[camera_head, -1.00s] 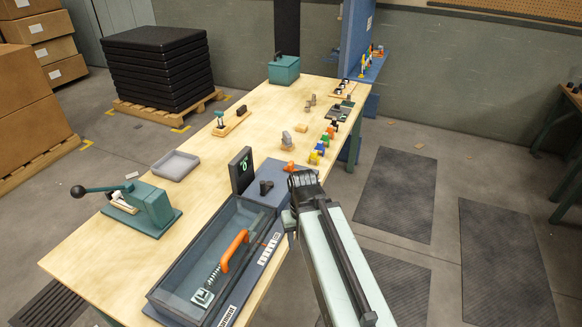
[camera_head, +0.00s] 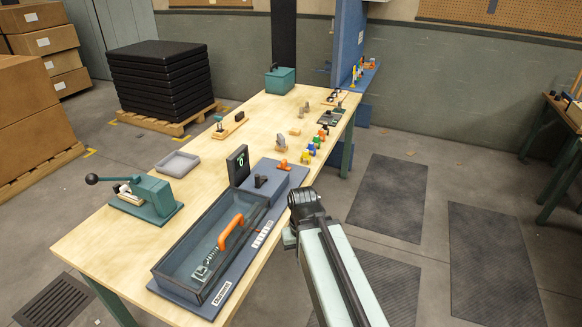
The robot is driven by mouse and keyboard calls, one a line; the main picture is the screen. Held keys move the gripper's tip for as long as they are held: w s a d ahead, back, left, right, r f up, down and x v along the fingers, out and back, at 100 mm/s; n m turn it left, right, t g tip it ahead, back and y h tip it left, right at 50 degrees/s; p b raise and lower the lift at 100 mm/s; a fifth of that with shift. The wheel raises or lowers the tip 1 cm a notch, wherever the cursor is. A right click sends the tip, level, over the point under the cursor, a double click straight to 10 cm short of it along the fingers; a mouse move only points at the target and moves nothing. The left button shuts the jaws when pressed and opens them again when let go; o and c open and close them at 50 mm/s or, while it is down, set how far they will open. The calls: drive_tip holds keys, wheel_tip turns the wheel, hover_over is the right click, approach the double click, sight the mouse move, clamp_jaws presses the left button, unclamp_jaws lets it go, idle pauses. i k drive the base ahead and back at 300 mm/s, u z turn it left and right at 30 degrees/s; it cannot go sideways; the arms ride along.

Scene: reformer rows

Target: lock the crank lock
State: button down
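No part is plainly marked as the crank lock, and I cannot tell which fitting it is. On the blue-grey block behind the open tray (camera_head: 168,268) stand a black knob (camera_head: 261,182) and a small orange lever (camera_head: 283,165). An orange curved handle (camera_head: 230,232) with a spring-like shaft lies inside the tray. A teal lever device (camera_head: 155,196) with a black ball handle stands at the left table edge. My gripper (camera_head: 303,199) is the dark end of my arm, at the table's right side, right of the tray and apparently empty. Its fingers cannot be made out.
The wooden table (camera_head: 100,245) runs away from me. A grey shallow tray (camera_head: 177,164), a black display (camera_head: 238,165), small coloured figures (camera_head: 312,149) and a teal box (camera_head: 280,80) stand on it. The floor right of the table is open, with dark mats (camera_head: 392,198).

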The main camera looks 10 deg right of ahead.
sight(284, 162)
drive_tip(key=u, duration=2.85)
drive_tip(key=k, duration=1.35)
drive_tip(key=z, duration=1.55)
drive_tip(key=i, duration=1.15)
drive_tip(key=u, duration=0.05)
